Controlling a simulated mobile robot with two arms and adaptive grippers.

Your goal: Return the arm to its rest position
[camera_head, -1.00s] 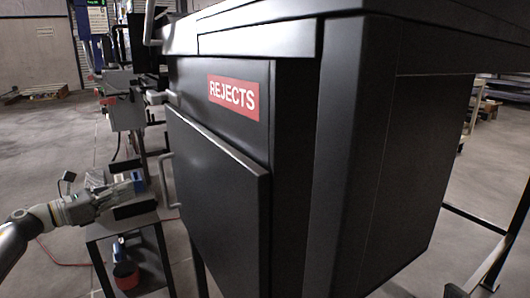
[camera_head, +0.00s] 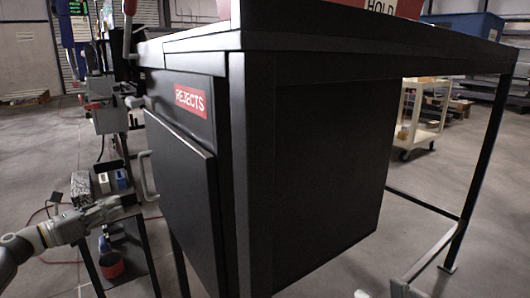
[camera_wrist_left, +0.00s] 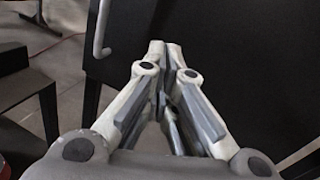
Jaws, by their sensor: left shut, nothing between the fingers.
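My left arm comes in from the lower left in the head view. Its gripper (camera_head: 128,202) is beside the front of the black cabinet, level with the lower part of its door and near the door handle. In the left wrist view, the gripper (camera_wrist_left: 166,48) has its fingertips together with nothing between them. The dark cabinet door fills much of the picture behind them. My right gripper does not show clearly in any view.
The black cabinet (camera_head: 310,160) with a red REJECTS label (camera_head: 190,100) hangs under a worktop. Its door has a pale handle (camera_head: 148,176). A cart (camera_head: 420,115) stands at back right.

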